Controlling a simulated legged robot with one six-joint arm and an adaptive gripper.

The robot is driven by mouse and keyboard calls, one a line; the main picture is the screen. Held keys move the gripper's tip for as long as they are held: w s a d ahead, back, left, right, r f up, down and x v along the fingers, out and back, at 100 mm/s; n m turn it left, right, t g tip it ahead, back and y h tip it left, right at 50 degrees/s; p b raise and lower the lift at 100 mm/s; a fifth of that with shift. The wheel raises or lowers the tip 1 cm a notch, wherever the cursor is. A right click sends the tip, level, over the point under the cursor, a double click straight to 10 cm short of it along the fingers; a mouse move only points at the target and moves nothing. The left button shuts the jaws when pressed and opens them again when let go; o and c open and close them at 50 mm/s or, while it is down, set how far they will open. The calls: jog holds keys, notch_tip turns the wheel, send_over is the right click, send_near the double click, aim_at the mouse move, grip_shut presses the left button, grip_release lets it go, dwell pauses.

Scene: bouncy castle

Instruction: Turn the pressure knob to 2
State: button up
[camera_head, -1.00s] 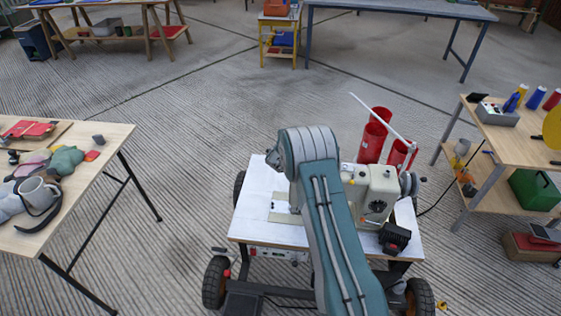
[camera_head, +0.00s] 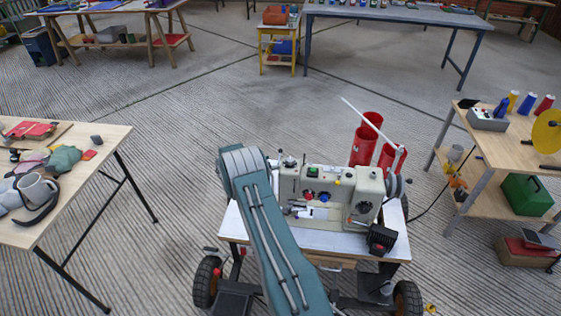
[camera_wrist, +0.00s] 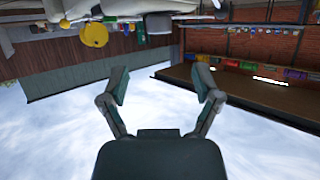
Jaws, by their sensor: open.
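A cream sewing machine (camera_head: 349,194) stands on a white-topped wheeled cart (camera_head: 330,240) in the head view. A dark round dial (camera_head: 363,207) is on its right front.
Red cylinders (camera_head: 366,145) stand behind the machine, and a pale rod (camera_head: 370,122) slants above it. A black box (camera_head: 382,239) sits at the cart's front right. Wooden tables (camera_head: 110,140) flank the cart on the left and right.

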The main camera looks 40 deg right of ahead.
aim_at(287, 160)
jog(key=x, duration=1)
grip_shut()
